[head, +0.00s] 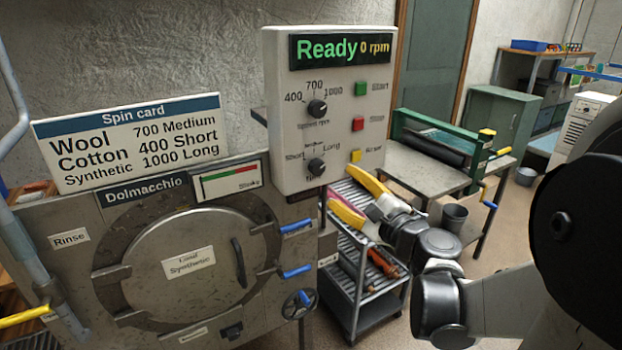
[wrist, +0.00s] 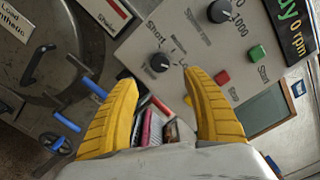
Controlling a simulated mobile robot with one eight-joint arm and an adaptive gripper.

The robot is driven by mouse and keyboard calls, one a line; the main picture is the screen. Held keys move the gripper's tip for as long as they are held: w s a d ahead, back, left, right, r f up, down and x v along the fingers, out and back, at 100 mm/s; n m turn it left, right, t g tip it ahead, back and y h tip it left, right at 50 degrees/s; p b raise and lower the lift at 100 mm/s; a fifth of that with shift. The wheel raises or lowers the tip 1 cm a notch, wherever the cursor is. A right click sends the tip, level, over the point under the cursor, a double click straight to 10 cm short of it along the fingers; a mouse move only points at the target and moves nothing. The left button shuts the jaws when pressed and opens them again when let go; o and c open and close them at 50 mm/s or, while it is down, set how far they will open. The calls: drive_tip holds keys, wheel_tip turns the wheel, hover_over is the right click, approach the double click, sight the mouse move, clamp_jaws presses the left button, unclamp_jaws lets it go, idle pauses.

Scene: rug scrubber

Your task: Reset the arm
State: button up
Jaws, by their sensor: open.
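My gripper (head: 350,198) has yellow fingers and is held in the air just in front of the lower part of the control panel (head: 281,111), at its right side. In the wrist view my gripper (wrist: 160,88) is open with nothing between its fingers. The panel display reads "Ready 0 rpm". The panel has two black knobs, the upper one (head: 317,108) for rpm and the lower one (head: 316,167) for Short to Long. It also has green, red and yellow buttons. My arm reaches in from the right.
The Dolmacchio machine (head: 120,300) has a round door (head: 188,262) labelled "Load Synthetic", shut, with blue-handled levers beside it. A spin card (head: 130,140) stands on top. A slatted cart (head: 375,300) stands below my gripper. A roller table (head: 440,165) is behind.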

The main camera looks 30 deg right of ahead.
idle(0.4)
drive_tip(key=s+a+f+n+g+y, duration=0.1)
drive_tip(key=a+f+n+g+y, duration=0.15)
drive_tip(key=a+n, duration=0.4)
drive_tip(key=s+a+f+n+g+y, duration=0.1)
drive_tip(key=s+a+f+n+g, duration=0.2)
drive_tip(key=a, duration=0.6)
drive_tip(key=s+a+f+n+g+h, duration=0.1)
drive_tip(key=s+f+n+g+h, duration=0.1)
drive_tip(key=s+n, duration=0.3)
drive_tip(key=s+a+f+n+g+h, duration=0.2)
drive_tip(key=s+n, duration=0.4)
drive_tip(key=n, duration=0.3)
drive_tip(key=shift+s+f+g, duration=0.3)
drive_tip(key=shift+f+g, duration=0.25)
drive_tip(key=shift+g, duration=0.2)
